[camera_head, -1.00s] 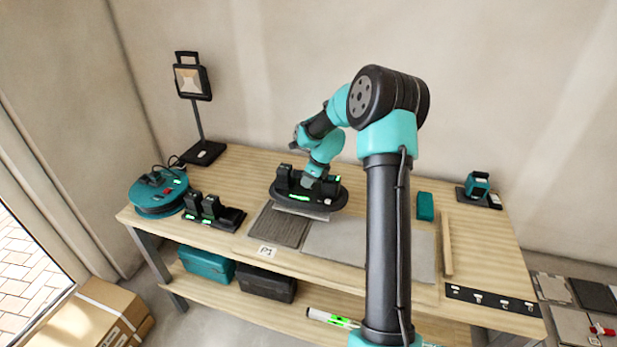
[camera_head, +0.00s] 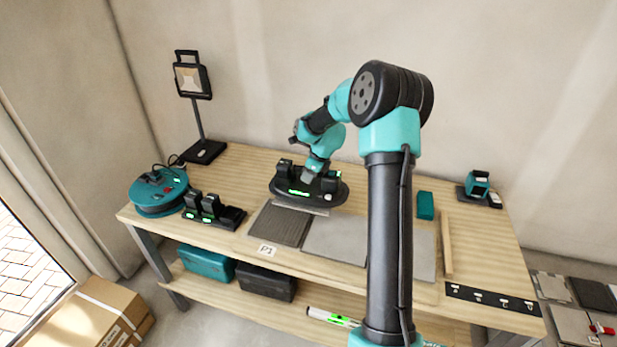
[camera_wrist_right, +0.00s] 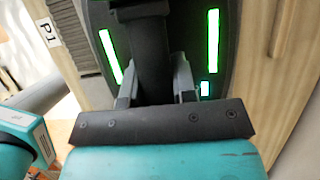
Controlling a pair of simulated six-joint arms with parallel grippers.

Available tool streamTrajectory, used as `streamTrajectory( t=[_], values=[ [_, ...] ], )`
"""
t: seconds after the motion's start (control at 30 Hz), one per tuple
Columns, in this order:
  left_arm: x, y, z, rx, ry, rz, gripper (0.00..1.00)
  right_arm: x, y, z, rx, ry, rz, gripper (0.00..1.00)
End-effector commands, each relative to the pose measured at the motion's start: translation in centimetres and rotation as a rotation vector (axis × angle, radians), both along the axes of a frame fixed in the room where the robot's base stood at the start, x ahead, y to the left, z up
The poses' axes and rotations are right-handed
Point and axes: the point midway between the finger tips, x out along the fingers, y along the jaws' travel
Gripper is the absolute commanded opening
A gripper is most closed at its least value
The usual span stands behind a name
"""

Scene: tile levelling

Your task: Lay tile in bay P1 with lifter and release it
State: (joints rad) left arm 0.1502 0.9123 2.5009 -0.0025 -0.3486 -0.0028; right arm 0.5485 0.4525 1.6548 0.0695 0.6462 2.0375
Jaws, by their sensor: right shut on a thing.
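The black oval lifter (camera_head: 340,195), with green lights, is at the back edge of bay P1 (camera_head: 280,227), a dark ridged patch. My right gripper (camera_head: 310,176) is shut on the lifter's handle; in the right wrist view its fingers (camera_wrist_right: 155,88) stand on either side of the handle and the lifter body (camera_wrist_right: 190,20) lies beyond. A light grey tile edge (camera_head: 300,208) shows under the lifter; most of that tile is hidden. I cannot tell whether it touches the bed. The P1 label (camera_head: 267,250) is at the bay's front. My left gripper is not in view.
Grey laid tiles (camera_head: 335,238) lie right of the bay, partly behind my right arm. A black battery rack (camera_head: 212,212) and teal cable reel (camera_head: 158,192) are to the left. A teal block (camera_head: 425,206) and wooden strip (camera_head: 446,243) are to the right.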

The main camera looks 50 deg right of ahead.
Motion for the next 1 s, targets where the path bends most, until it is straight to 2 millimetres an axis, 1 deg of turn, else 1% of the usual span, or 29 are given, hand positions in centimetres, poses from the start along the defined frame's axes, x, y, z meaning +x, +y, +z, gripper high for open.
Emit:
streamTrajectory(
  t=[0.03,1.0],
  values=[
    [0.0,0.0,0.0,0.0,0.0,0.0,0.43,0.1,-0.1,0.5,-0.003,-0.005,-0.001,0.0],
    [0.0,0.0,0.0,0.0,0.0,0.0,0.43,0.1,0.0,4.0,-0.002,-0.004,-0.001,0.0]
  ],
)
